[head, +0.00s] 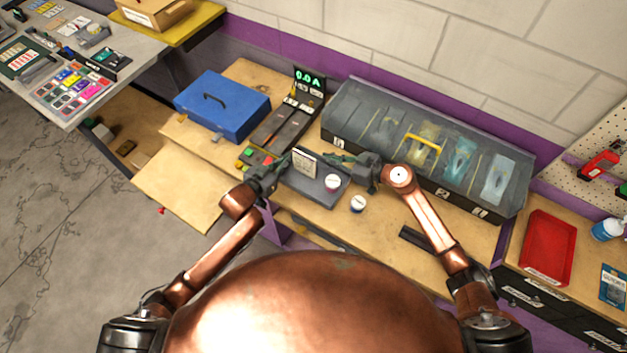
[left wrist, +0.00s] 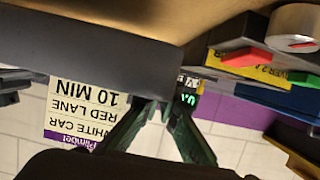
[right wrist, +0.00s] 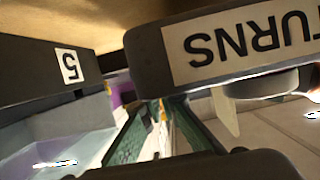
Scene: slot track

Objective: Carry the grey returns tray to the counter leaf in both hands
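The dark grey returns tray (head: 311,188) sits on the wooden bench, with an upright printed card (head: 304,163) and a white tub with a red-marked lid (head: 332,183) on it. My left gripper (head: 283,163) is at the tray's left end; in the left wrist view its fingers (left wrist: 164,102) are apart near the tray's rim. My right gripper (head: 335,158) is at the far right of the tray; its fingers (right wrist: 162,106) look apart, beside the tray's labelled wall (right wrist: 146,62). Neither visibly grips the tray. A pale wooden panel (head: 178,190), possibly the counter leaf, juts out at left.
A second white tub (head: 358,204) stands beside the tray. A long grey compartment case (head: 340,128) lies behind my right gripper. A blue box (head: 222,108) and a lit timer display (head: 307,80) are behind left. A red tray (head: 548,248) is at right.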

